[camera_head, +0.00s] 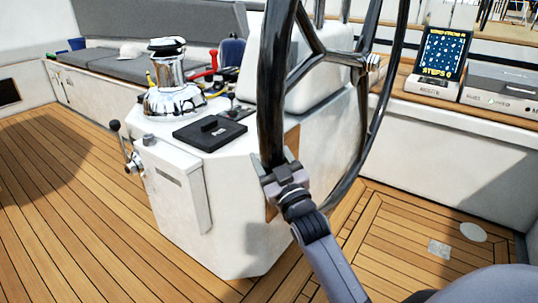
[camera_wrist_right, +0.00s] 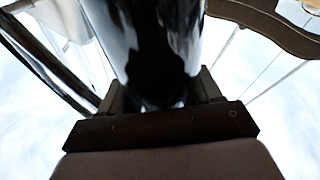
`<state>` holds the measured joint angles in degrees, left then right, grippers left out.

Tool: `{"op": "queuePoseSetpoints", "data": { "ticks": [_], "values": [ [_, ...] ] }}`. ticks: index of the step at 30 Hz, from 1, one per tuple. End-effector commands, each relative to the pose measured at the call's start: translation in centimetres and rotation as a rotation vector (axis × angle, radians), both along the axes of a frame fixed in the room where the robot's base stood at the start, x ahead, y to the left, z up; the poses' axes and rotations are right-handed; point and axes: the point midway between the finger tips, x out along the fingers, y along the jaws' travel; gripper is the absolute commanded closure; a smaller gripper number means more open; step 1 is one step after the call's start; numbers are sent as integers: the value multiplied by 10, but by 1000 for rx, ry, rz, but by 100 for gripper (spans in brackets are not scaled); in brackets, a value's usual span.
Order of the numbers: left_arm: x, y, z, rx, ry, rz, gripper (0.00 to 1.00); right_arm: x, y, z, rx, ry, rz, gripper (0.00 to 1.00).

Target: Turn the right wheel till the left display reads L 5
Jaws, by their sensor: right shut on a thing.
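The wheel (camera_head: 272,90) has a thick glossy black rim with metal spokes and stands upright in the middle of the head view. My right gripper (camera_head: 279,164) is shut on the lower near part of the rim. In the right wrist view the dark rim (camera_wrist_right: 155,40) runs between the two fingers of the gripper (camera_wrist_right: 162,95). A small display (camera_head: 445,52) at the right shows a blue, dotted picture and the text "STEPS 0". I can read no "L" number on any display. My left gripper is not in view.
A white pedestal (camera_head: 240,215) stands behind the wheel, with a chrome winch (camera_head: 168,88), a black box (camera_head: 210,132) and a lever (camera_head: 128,150). A grey box (camera_head: 505,85) sits beside the display. The teak floor (camera_head: 75,220) is clear at the left.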

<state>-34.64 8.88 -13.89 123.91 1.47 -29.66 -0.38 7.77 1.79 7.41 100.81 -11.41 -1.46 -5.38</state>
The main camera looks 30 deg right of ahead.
Motion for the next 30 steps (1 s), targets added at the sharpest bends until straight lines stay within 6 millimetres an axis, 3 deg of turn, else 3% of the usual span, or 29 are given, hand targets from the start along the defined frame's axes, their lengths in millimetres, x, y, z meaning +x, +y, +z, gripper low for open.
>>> {"op": "queuePoseSetpoints", "data": {
  "ticks": [1, 3, 12, 19, 30],
  "values": [
    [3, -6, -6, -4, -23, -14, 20, 2, 1, -22, -25, 0, 5, 92],
    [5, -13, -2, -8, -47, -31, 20, 3, -1, -34, -46, -9, 4, 92],
    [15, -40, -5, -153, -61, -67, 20, 8, -11, -70, -112, -37, 4, 92],
    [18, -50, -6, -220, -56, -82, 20, 10, -15, -80, -136, -48, 4, 92],
    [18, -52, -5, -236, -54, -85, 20, 10, -16, -81, -142, -53, 4, 92]
  ]
}}
